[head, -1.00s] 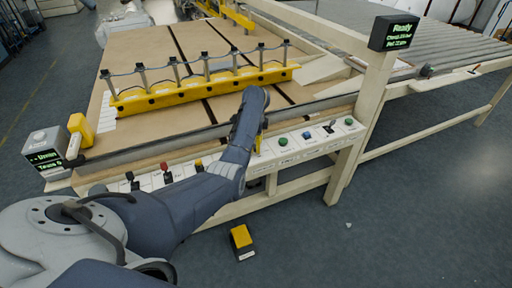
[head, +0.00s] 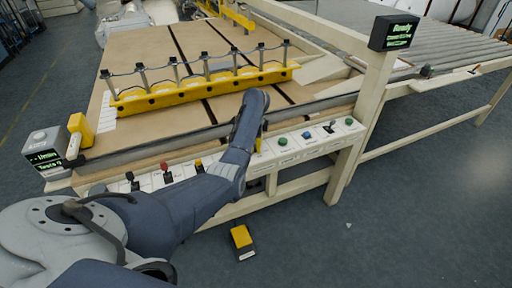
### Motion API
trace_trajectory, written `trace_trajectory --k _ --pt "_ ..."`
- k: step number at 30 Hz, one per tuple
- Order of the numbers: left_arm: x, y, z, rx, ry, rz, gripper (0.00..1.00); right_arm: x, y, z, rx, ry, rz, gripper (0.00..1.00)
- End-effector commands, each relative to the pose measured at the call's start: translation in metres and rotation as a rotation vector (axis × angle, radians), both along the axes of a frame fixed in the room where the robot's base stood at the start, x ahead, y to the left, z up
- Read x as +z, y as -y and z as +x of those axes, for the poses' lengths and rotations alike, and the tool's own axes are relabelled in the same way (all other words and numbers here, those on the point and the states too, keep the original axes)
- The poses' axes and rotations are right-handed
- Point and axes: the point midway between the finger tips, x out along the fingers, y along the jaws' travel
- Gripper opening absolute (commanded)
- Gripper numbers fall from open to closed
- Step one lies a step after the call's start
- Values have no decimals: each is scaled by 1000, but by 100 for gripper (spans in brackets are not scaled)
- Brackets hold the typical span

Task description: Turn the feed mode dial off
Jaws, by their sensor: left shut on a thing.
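My left arm reaches across from the lower left to the cream control panel (head: 290,148) on the machine's front edge. My left gripper (head: 259,143) is at the panel's left part, pointing down, mostly hidden behind my own forearm. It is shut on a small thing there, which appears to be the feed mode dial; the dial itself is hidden. To its right on the panel are a green button (head: 283,141), a blue-lit button (head: 306,134), a black lever switch (head: 329,128) and another green button (head: 349,121). My right gripper is not in view.
A yellow clamp bar (head: 200,88) with several posts lies across the brown table. A display (head: 394,33) on a post reads "Ready". Black, red and orange knobs (head: 167,175) stand left of my forearm. A yellow foot pedal (head: 241,238) is on the floor.

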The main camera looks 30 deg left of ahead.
Motion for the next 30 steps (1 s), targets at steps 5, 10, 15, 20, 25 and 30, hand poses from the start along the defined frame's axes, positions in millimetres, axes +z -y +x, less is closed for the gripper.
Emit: trace_trajectory --k 5,10,15,20,25,30 --pt "0 0 0 -8 0 -1 0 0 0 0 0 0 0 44" --pt "0 1 0 -57 0 -3 0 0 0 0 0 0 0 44" --pt "0 2 1 -165 1 -5 0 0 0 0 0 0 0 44" --pt "0 1 0 -309 0 -3 0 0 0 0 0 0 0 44" --pt "0 1 0 -471 1 -2 0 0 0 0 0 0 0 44" --pt "0 1 0 -629 0 -2 0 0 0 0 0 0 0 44"
